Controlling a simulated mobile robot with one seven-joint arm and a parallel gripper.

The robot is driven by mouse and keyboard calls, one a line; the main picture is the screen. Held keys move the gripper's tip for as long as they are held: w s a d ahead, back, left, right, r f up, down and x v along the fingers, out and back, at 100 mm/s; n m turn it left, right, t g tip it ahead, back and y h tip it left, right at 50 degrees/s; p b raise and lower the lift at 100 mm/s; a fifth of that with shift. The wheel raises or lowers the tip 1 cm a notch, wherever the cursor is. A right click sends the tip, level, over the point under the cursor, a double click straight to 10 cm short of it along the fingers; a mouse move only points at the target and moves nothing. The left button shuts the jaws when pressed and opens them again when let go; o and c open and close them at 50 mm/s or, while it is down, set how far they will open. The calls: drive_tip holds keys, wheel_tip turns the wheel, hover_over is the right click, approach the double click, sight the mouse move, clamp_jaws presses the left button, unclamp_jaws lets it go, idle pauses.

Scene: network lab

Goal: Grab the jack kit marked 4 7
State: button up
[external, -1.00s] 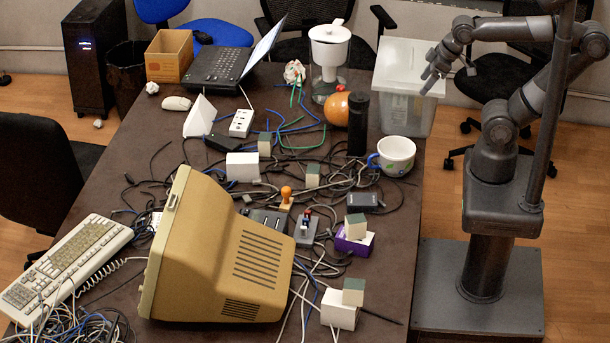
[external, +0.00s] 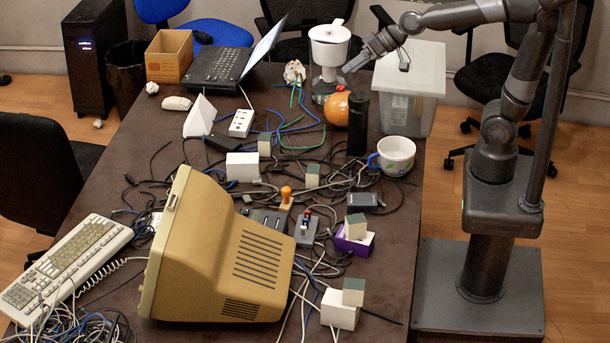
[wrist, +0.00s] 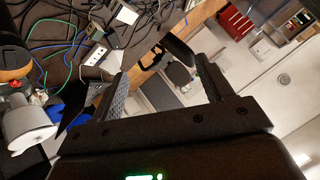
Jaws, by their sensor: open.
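Several small grey-green and white blocks, which may be the jack kits, lie among the cables on the table: one near the back (external: 264,144), one mid-table (external: 313,175), one by a purple box (external: 356,227) and one at the front (external: 353,291). No marking is readable, so I cannot tell which is 4 7. My gripper (external: 374,58) is open and empty, raised over the table's back right, near the white pitcher (external: 329,50) and far from the blocks. In the wrist view its open fingers (wrist: 160,68) have nothing between them.
A tan monitor (external: 225,250) fills the front middle. An orange ball (external: 336,109), black cylinder (external: 358,125), mug (external: 396,155) and clear bin (external: 408,105) stand at the right. White boxes (external: 242,167) and a power strip (external: 241,123) sit among cables. Open air surrounds my gripper.

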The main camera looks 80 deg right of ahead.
drive_tip(key=w+a+r+m+t, duration=0.2)
drive_tip(key=w+m, duration=0.2)
drive_tip(key=w, duration=0.8)
drive_tip(key=w+d+f+m+t+h, duration=0.25)
drive_tip(key=w+m, duration=0.45)
drive_tip(key=w, duration=0.5)
drive_tip(key=m+g, duration=1.2)
drive_tip(key=m, duration=0.8)
hover_over(265, 137)
drive_tip(key=d, duration=0.1)
drive_tip(key=shift+h, duration=0.35)
drive_tip(key=s+x, duration=0.2)
drive_tip(key=x, duration=0.7)
drive_tip(key=s+x, duration=0.1)
drive_tip(key=x, duration=0.9)
drive_tip(key=s+a+f+x, duration=0.1)
drive_tip(key=s+x, duration=0.1)
drive_tip(key=x, duration=0.7)
drive_tip(key=shift+s+f, duration=0.25)
drive_tip(key=shift+s, duration=0.05)
drive_tip(key=shift+s+f+g, duration=0.2)
drive_tip(key=shift+f+g, duration=0.15)
drive_tip(key=shift+f, duration=0.2)
drive_tip(key=f, duration=0.5)
drive_tip(key=shift+w+a+f, duration=0.1)
drive_tip(key=shift+w, duration=0.25)
drive_tip(key=f, duration=0.5)
drive_tip(key=shift+a+f, duration=0.15)
drive_tip(key=shift+a, duration=0.2)
drive_tip(key=c, duration=1.1)
